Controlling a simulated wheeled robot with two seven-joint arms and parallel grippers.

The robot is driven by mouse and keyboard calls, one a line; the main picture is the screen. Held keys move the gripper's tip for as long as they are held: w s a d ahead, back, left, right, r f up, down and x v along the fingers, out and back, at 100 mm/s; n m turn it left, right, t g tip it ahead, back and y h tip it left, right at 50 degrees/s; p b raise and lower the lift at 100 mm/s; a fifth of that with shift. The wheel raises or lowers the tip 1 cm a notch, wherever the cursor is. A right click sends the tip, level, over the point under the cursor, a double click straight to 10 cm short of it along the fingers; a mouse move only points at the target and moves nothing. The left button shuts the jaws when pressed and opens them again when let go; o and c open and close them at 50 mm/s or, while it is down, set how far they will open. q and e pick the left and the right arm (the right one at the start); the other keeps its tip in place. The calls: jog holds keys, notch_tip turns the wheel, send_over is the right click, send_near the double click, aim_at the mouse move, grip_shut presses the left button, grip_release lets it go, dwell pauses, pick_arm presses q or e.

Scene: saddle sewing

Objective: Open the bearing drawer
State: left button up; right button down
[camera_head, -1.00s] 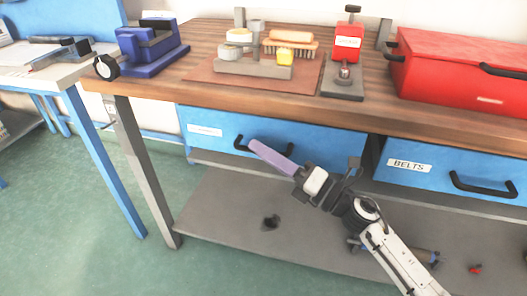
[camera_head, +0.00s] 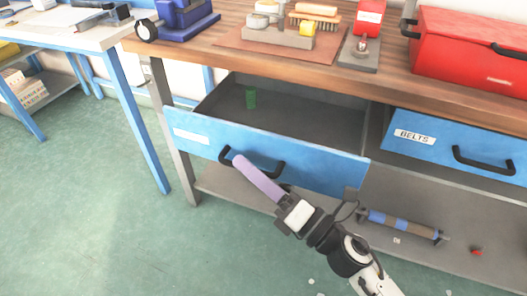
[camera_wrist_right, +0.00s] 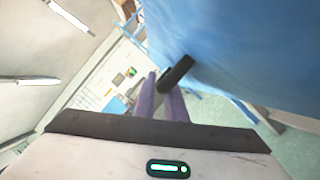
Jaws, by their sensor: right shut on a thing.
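The blue drawer (camera_head: 320,168) at the left under the wooden bench stands pulled out, with its grey inside showing. Its white label (camera_head: 190,136) is too small to read. My right gripper (camera_head: 240,162), with purple fingers, is shut on the drawer's black handle (camera_head: 279,168). In the right wrist view the handle (camera_wrist_right: 177,73) passes between the purple fingers (camera_wrist_right: 160,92), in front of the blue drawer face (camera_wrist_right: 235,45). My left gripper is not in view.
A shut blue drawer marked BELTS (camera_head: 430,150) is to the right. A lower grey shelf (camera_head: 235,190) holds a roller (camera_head: 400,224). A red toolbox (camera_head: 470,55) and other tools stand on the bench top. Green floor (camera_head: 90,220) is free at the front left.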

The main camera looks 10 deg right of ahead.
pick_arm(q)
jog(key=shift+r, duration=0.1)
pick_arm(e)
jog(key=shift+s+a, duration=0.5)
jog(key=shift+s, duration=0.25)
jog(key=shift+s+a, duration=0.5)
jog(key=shift+s, duration=0.25)
jog(key=c, duration=1.8)
grip_release()
pick_arm(q)
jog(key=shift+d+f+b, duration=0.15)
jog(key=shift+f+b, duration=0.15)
jog(key=shift+b, duration=0.65)
pick_arm(e)
jog(key=shift+v, duration=5.2)
jog(key=shift+f, duration=0.1)
